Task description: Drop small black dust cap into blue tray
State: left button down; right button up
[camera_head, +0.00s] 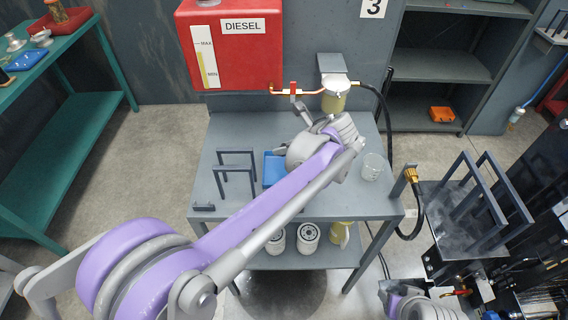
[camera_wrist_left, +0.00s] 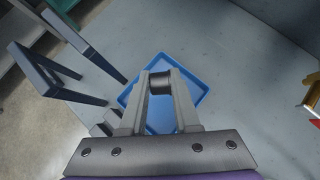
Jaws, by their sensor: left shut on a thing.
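The blue tray (camera_head: 273,168) lies on the grey workbench, partly hidden by my left arm in the head view. In the left wrist view the tray (camera_wrist_left: 186,80) lies below and beyond the fingertips. My left gripper (camera_wrist_left: 161,78) is shut on the small black dust cap (camera_wrist_left: 161,86), a dark short cylinder between the two fingertips. The cap appears over the tray, apart from its floor. In the head view my own arm hides the cap and the left fingertips. Part of my right arm shows at the bottom right, but its fingers cannot be made out.
Dark upright frames (camera_head: 235,172) stand on the bench (camera_head: 225,133) left of the tray. A clear beaker (camera_head: 372,168) stands to the right. A red diesel tank (camera_head: 232,48) and a fuel filter (camera_head: 335,92) with a black hose are at the back. White filters (camera_head: 308,236) stand on the lower shelf.

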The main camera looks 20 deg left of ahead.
pick_arm(q)
jog(key=shift+f, duration=2.75)
jog(key=shift+f+b, duration=0.6)
jog(key=shift+f, duration=0.05)
jog(key=c, duration=0.6)
grip_release()
jog(key=shift+c, duration=0.2)
jog(key=shift+r, duration=0.1)
